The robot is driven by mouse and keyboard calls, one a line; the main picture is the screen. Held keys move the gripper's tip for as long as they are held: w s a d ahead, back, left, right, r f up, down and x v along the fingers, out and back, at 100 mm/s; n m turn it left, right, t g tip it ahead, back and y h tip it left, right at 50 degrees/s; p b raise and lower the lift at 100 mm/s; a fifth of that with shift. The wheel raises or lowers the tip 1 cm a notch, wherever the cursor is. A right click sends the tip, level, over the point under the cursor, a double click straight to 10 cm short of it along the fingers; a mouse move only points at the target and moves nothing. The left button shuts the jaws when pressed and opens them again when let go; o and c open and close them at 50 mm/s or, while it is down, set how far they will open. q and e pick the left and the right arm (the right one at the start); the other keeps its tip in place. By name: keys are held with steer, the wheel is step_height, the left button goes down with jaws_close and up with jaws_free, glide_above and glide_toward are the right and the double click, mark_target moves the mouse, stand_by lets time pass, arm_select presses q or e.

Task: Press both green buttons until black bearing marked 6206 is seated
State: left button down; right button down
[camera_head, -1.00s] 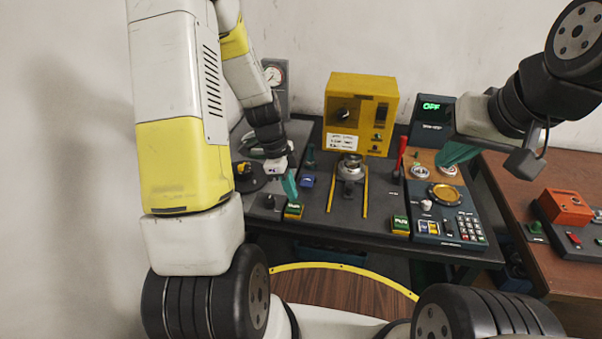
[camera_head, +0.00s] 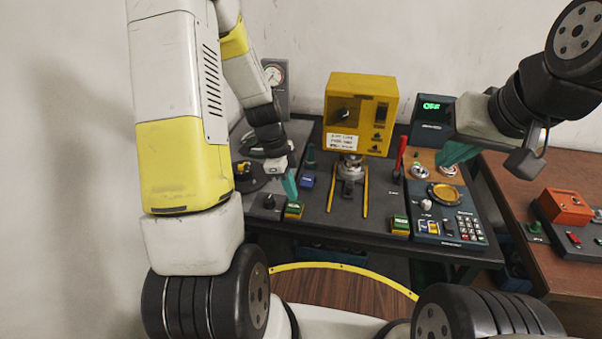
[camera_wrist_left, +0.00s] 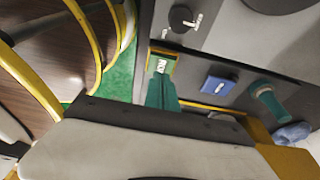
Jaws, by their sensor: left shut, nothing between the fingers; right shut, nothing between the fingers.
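The yellow press (camera_head: 360,115) stands at the back of the bench, with silver round parts (camera_head: 350,170) below its head. I cannot make out the black bearing or a 6206 mark. The left green button (camera_head: 294,211) sits at the bench front on a yellow base; it also shows in the left wrist view (camera_wrist_left: 161,66). My left gripper (camera_head: 291,194) is shut and empty, its teal tips at this button; contact is unclear. The right green button (camera_head: 400,223) is at the front right. My right gripper (camera_head: 446,163) is shut and empty, up and right of it, apart.
A keypad panel (camera_head: 450,238) lies right of the right button. A red lever (camera_head: 401,152) stands upright behind it. A dark box with a green-lit display (camera_head: 432,107) is at the back right. A blue button (camera_head: 307,181) lies right of my left fingers.

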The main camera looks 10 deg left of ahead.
arm_select(q)
steer(key=shift+f, duration=0.4)
steer(key=shift+a+x, duration=0.25)
steer(key=shift+x, duration=0.7)
steer(key=shift+r, duration=0.15)
stand_by(0.3)
stand_by(0.4)
arm_select(e)
steer(key=shift+w+f+m+g+h, duration=0.95)
steer(key=shift+w+f+m, duration=1.9)
steer(key=shift+f, duration=1.6)
steer(key=shift+w+f+m+g+h, duration=0.9)
steer(key=shift+w+f+m, duration=1.5)
steer(key=shift+f+m, duration=1.55)
steer(key=shift+w+f+m+g+h, duration=0.95)
steer(key=shift+w+f+m, duration=1.6)
steer(key=shift+f, duration=2.45)
